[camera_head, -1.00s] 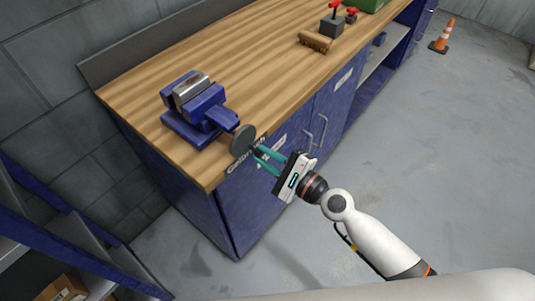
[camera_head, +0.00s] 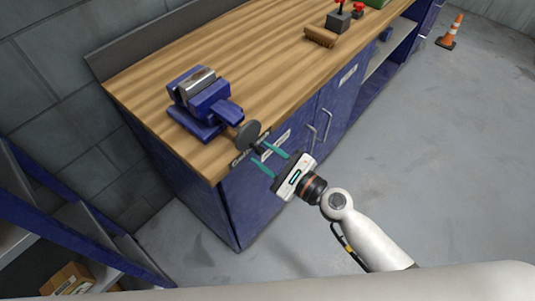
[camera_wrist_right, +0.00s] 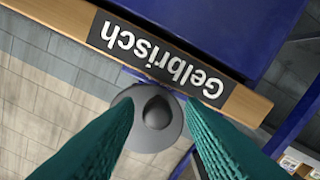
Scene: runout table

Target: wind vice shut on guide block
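The blue vice (camera_head: 212,102) stands on the bench near its left corner. A silver metal piece (camera_head: 195,80), which looks like the guide block, sits at its jaws; I cannot tell if a gap is left. The vice's dark grey round handwheel (camera_head: 248,135) hangs at the bench's front edge. It also shows in the right wrist view (camera_wrist_right: 155,140) with a dark cone-shaped hub. My right gripper (camera_head: 259,153) is open, its teal fingers pointing at the wheel. In the wrist view the hub lies between the fingertips; contact is not clear. My left gripper is out of view.
The wooden bench top (camera_head: 250,65) is clear between the vice and a brush (camera_head: 321,37). A block with a red lever (camera_head: 338,20) stands farther back. Blue cabinets with handles are below. A cone (camera_head: 451,32) stands on open floor.

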